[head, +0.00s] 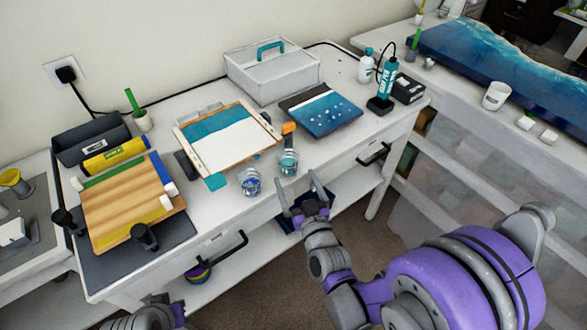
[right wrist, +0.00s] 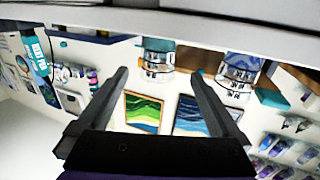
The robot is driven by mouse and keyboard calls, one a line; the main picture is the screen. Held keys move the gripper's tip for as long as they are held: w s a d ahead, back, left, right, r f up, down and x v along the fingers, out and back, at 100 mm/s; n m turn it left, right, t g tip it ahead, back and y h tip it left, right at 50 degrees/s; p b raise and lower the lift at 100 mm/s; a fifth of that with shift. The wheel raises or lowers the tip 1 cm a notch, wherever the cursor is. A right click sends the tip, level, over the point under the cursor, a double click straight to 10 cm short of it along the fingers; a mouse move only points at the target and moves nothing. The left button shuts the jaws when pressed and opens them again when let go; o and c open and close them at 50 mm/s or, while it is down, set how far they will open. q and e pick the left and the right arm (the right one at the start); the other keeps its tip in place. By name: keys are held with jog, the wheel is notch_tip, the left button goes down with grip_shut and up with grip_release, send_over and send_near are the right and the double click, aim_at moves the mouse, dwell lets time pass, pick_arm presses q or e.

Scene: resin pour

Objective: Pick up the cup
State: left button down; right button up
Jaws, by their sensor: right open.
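Two clear cups stand on the white table near its front edge. The left cup (head: 250,182) holds something blue. The right cup (head: 288,163) is teal inside, with an orange-handled tool just behind it. My right gripper (head: 298,184) is open and empty, just in front of the table edge, fingers pointing toward the right cup. In the right wrist view, which is upside down, the teal cup (right wrist: 158,58) shows between the two fingertips (right wrist: 160,74), beyond them. The other cup (right wrist: 238,72) is outside the fingers. Part of my left arm shows at the bottom edge; its gripper is out of frame.
A framed teal and white board (head: 228,145) lies behind the cups. A wooden board (head: 130,200) lies on the left. A drawer handle (head: 374,155) sticks out from the table front.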

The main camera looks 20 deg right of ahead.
aim_at(286, 152)
jog(key=w+p, duration=0.1)
jog(key=w, duration=0.4)
jog(key=shift+w+d, duration=0.1)
jog(key=shift+w, duration=0.25)
jog(key=shift+w+r, duration=0.25)
jog(key=shift+w, duration=0.15)
jog(key=w, duration=0.1)
jog(key=w+p, duration=0.1)
jog(key=w, duration=0.1)
jog(key=shift+w+r, duration=0.3)
jog(key=shift+w, duration=0.1)
jog(key=shift+w+f+p, duration=0.1)
jog(key=shift+w+p, duration=0.2)
jog(key=shift+w, duration=0.1)
jog(key=shift+s, duration=0.15)
jog(key=shift+c, duration=0.7)
jog(key=c, duration=1.2)
